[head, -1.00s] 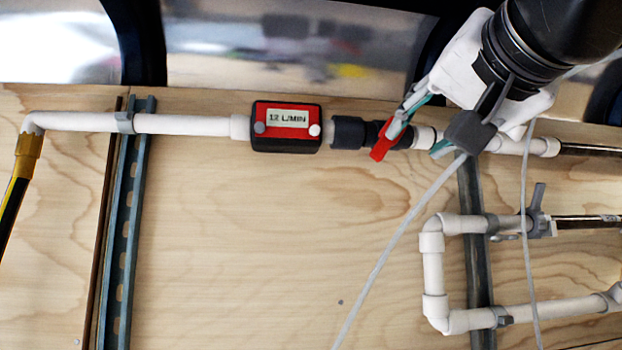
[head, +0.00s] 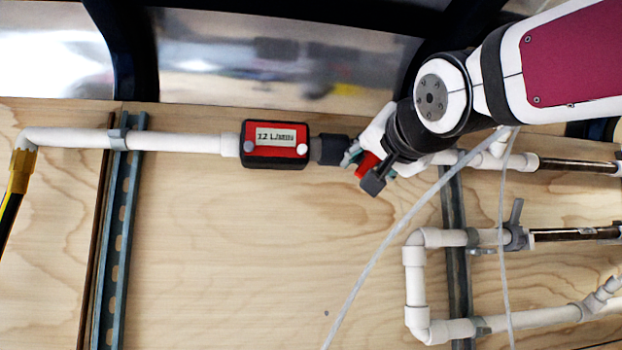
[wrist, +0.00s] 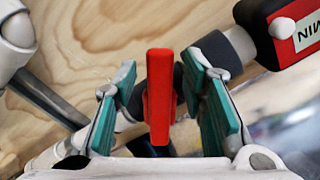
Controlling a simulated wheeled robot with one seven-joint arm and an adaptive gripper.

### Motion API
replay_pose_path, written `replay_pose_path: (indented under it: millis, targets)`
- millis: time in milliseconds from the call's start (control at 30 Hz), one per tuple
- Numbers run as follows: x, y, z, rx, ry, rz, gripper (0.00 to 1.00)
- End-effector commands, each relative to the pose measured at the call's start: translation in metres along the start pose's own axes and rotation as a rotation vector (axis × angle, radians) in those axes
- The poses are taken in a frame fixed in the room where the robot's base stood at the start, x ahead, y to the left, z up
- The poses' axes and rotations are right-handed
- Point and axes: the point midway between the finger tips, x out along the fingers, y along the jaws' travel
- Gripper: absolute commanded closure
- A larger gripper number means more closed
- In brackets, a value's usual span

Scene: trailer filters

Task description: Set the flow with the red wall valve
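The red valve handle (head: 367,164) sits on the white pipe run, right of the flow meter, partly hidden by my gripper. In the wrist view the handle (wrist: 160,95) stands upright between the two teal finger pads. My gripper (wrist: 162,98) is open, with a gap on each side of the handle. In the head view my gripper (head: 362,168) is at the valve, its fingers partly hidden by the arm. The red and black flow meter (head: 275,145) appears to read 12 L/MIN. Its corner shows in the wrist view (wrist: 285,50).
A lower grey valve (head: 515,232) sits on the U-shaped white pipe (head: 416,280). Metal struts run down the plywood wall (head: 230,250) at left (head: 118,240) and right (head: 456,220). Thin pale tubes (head: 385,245) hang below my arm. The plywood below the meter is clear.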

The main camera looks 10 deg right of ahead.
Motion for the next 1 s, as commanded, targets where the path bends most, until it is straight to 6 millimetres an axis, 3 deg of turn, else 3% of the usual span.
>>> replay_pose_path:
  millis: [367, 567, 1000]
  targets:
    - [0.0069, 0.0003, 0.0004, 0.0, 0.0, 0.0, 0.62]
    - [0.0068, 0.0003, 0.0004, 0.0, 0.0, 0.0, 1.0]
    - [0.0075, 0.0032, 0.0009, -0.047, 0.0, 0.0, 1.0]
